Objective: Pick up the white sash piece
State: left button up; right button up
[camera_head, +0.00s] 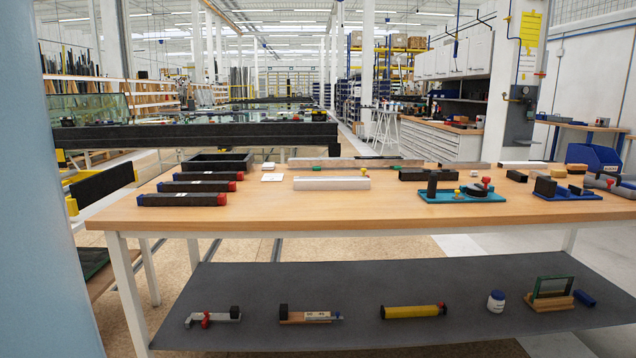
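A white bar (332,184), which looks like the white sash piece, lies flat on the wooden workbench (290,214), left of the bench's middle. It runs left to right, and its top and front faces show. A small yellow-topped item stands just behind its right end. Another pale bar (522,165) lies at the back right of the bench, smaller in view. Neither of my grippers is in view, and nothing holds the white bar.
Several dark bars with red ends (183,199) lie left of the white bar. A long grey bar (345,162) and a black tray (218,162) are behind it. A teal tray (430,195) with tools stands to the right. The bench front before the white bar is clear. A grey lower shelf (360,290) holds tools.

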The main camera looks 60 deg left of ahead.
aim_at(337, 183)
jog(key=u, duration=1.8)
jog(key=i+j+z, duration=0.4)
jog(key=i+j, duration=0.05)
jog(key=j, duration=0.1)
